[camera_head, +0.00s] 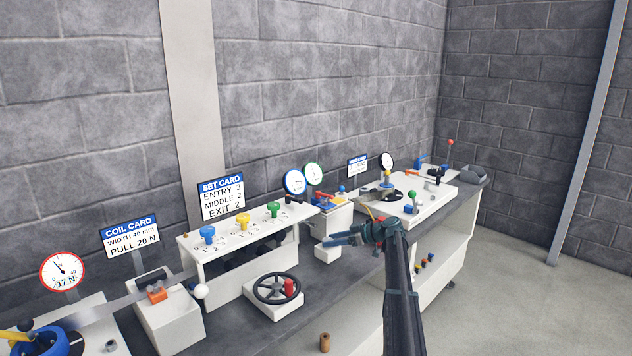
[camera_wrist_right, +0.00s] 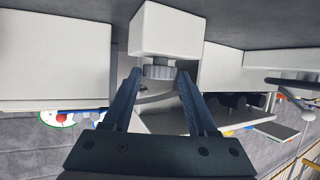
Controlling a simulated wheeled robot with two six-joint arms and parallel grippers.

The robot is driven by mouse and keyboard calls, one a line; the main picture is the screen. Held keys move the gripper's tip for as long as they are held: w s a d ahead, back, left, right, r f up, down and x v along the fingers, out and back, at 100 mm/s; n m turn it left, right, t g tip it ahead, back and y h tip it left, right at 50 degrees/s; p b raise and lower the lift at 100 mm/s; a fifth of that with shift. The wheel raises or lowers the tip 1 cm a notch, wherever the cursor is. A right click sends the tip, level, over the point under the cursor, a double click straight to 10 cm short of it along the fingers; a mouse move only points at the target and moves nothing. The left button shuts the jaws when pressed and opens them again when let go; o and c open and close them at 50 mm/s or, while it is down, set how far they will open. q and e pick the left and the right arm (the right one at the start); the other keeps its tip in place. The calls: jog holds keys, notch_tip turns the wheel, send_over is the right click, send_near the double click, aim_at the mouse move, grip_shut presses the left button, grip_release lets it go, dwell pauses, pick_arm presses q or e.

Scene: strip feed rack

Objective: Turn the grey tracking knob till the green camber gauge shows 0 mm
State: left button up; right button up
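The grey tracking knob (camera_wrist_right: 160,71) sits on the front of a white block (camera_wrist_right: 168,30) in the right wrist view. The block also shows in the head view (camera_head: 326,253), where I cannot make out the knob. My right gripper (camera_wrist_right: 159,75) is open, with one finger on each side of the knob and gaps showing. It also shows in the head view (camera_head: 338,239), in front of the block. My left gripper is out of view.
A blue-rimmed gauge (camera_head: 294,182) stands beside the green one. A white stand with blue, yellow and green knobs (camera_head: 242,238) is left of the block. A black handwheel (camera_head: 276,289) is nearer the front. A white machine bed (camera_head: 430,205) lies to the right.

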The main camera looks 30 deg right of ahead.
notch_tip(320, 180, up, 6)
jog(key=p, duration=0.6)
jog(key=shift+r, duration=0.1)
dwell(0.3)
jog(key=o, duration=0.3)
jog(key=p+v, duration=0.2)
jog(key=v, duration=0.4)
dwell(0.6)
